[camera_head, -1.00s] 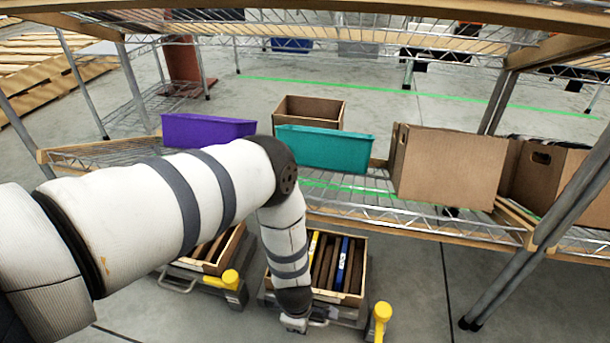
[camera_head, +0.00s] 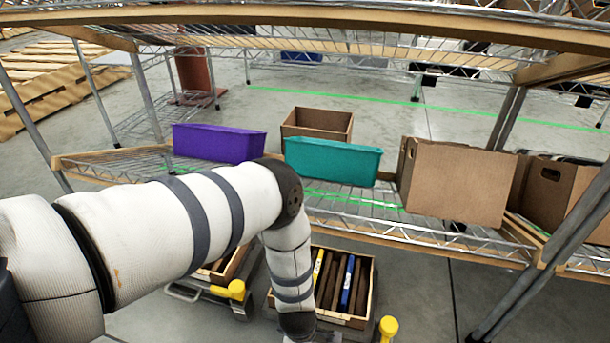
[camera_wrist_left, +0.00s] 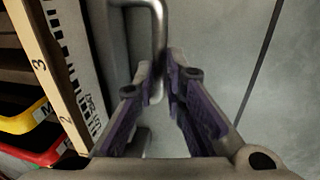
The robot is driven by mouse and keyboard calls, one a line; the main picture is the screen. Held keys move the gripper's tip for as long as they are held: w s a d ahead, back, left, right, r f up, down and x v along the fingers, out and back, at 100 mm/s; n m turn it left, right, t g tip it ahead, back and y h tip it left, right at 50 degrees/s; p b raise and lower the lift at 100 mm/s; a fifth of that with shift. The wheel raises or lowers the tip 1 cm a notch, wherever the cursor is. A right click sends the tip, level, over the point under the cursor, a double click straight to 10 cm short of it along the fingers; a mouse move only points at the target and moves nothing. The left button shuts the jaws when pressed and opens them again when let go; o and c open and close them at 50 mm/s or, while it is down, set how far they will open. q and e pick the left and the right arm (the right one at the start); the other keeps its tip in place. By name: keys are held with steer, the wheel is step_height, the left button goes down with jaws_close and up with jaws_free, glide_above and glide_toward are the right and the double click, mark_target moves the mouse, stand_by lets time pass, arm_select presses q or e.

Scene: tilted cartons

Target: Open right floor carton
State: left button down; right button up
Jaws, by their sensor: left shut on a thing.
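The right floor carton (camera_head: 370,290) is an open wooden box of dark, yellow and blue upright items on a low grey base, at the bottom centre of the head view. My left arm reaches down at its front left; the gripper tips are hidden below the frame edge. In the left wrist view, my left gripper (camera_wrist_left: 168,72) has its two purple-padded fingers shut on a bent metal handle (camera_wrist_left: 158,30). The carton's wooden edge (camera_wrist_left: 52,75), with printed numbers, lies left of the fingers. My right gripper is in neither view.
Yellow knobs (camera_head: 388,327) stand beside the cartons. A second floor carton (camera_head: 215,275) is at left, partly behind my arm. Above is a wire shelf with a purple bin (camera_head: 220,143), a teal bin (camera_head: 332,162) and cardboard boxes (camera_head: 458,183). Floor at right is clear.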

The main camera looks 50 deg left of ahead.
arm_select(q)
steer(key=s+d+p, duration=0.1)
steer(key=s+d, duration=0.2)
steer(key=s, duration=0.2)
steer(key=s+d+p, duration=0.2)
steer(key=s+d, duration=0.1)
steer(key=s, duration=0.2)
steer(key=s+d+p, duration=0.2)
steer(key=s+d, duration=0.1)
steer(key=s, duration=0.2)
steer(key=shift+d, duration=0.1)
steer(key=shift+s+d, duration=0.35)
steer(key=shift+s, duration=0.25)
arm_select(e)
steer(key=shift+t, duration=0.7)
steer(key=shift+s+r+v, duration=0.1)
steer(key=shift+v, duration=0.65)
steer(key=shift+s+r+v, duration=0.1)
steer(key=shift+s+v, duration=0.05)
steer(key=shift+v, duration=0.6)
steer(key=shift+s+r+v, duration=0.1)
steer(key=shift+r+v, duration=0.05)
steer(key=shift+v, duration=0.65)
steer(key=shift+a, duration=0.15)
arm_select(q)
steer(key=c, duration=1.7)
jaws_free()
steer(key=shift+o, duration=0.2)
